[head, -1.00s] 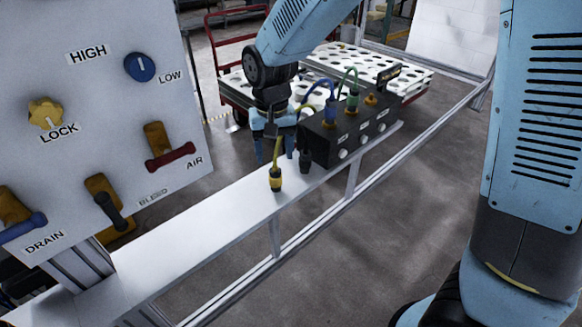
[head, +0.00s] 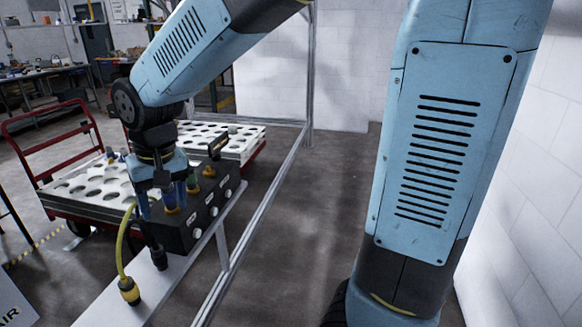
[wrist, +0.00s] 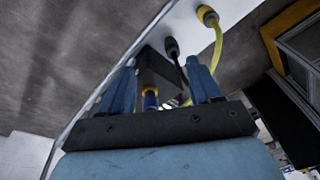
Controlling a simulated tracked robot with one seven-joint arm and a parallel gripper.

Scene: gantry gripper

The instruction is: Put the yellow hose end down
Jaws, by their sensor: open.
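The yellow hose end (head: 129,290) stands on the white shelf (head: 150,305), clear of my gripper, with its yellow hose (head: 121,245) arching up behind it. It also shows at the top of the wrist view (wrist: 207,15). My gripper (head: 164,208) is open over the near end of the black socket box (head: 190,238). In the wrist view my gripper (wrist: 160,66) has its blue fingers apart, with a blue hose plug (wrist: 150,99) between them. I cannot tell whether the fingers touch it.
A black hose end (head: 158,257) stands on the shelf beside the box. Another plug (head: 208,170) sits on the box. A red cart (head: 60,150) with white perforated trays (head: 95,190) stands behind. A metal rail (head: 262,215) runs to the right.

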